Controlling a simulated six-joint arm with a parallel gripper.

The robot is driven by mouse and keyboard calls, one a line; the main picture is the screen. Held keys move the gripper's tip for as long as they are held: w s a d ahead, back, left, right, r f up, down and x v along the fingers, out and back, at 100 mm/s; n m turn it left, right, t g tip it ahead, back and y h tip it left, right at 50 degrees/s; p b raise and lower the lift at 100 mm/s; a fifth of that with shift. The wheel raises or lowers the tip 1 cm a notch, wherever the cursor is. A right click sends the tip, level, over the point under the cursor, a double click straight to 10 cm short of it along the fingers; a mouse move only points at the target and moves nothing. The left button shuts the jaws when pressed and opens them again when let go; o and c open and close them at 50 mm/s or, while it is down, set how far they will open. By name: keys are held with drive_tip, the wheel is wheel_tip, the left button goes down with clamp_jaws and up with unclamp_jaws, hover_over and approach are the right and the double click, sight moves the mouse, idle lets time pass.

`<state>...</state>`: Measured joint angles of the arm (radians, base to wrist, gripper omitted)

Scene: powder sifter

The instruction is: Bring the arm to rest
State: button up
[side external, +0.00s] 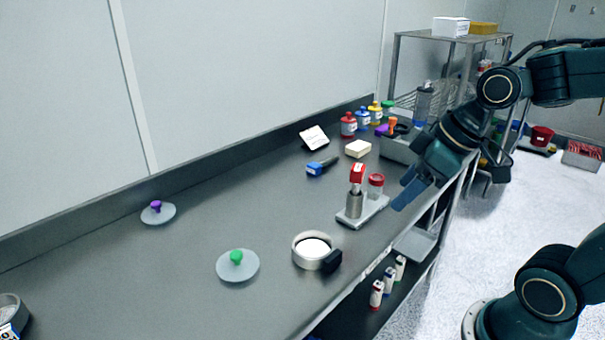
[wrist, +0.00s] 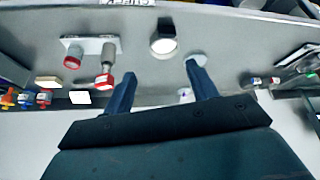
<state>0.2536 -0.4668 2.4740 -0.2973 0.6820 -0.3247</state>
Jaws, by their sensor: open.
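My gripper (side external: 411,187) is at the right end of the bench, in the air near the front edge, just right of a small stand (side external: 363,209) that carries a red-topped metal device (side external: 356,190) and a red-capped jar (side external: 376,185). In the wrist view my gripper (wrist: 157,72) has its two blue fingers wide apart with nothing between them. The stand (wrist: 89,45) shows left of the fingers in that view, apart from them. My arm reaches in from the right.
On the metal bench (side external: 190,260) are a round sifter with white contents (side external: 312,250), a green-knobbed lid (side external: 237,265) and a purple-knobbed lid (side external: 158,212). Several coloured bottles (side external: 362,121) and a grey bin (side external: 399,149) stand at the back right. The bench's left middle is mostly clear.

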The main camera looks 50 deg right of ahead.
drive_tip(key=s+r+m+h, duration=0.1)
drive_tip(key=s+r+m, duration=0.1)
drive_tip(key=s, duration=0.4)
drive_tip(key=shift+s+r+m, duration=0.3)
drive_tip(key=shift+m, duration=0.5)
drive_tip(key=shift+d, duration=0.1)
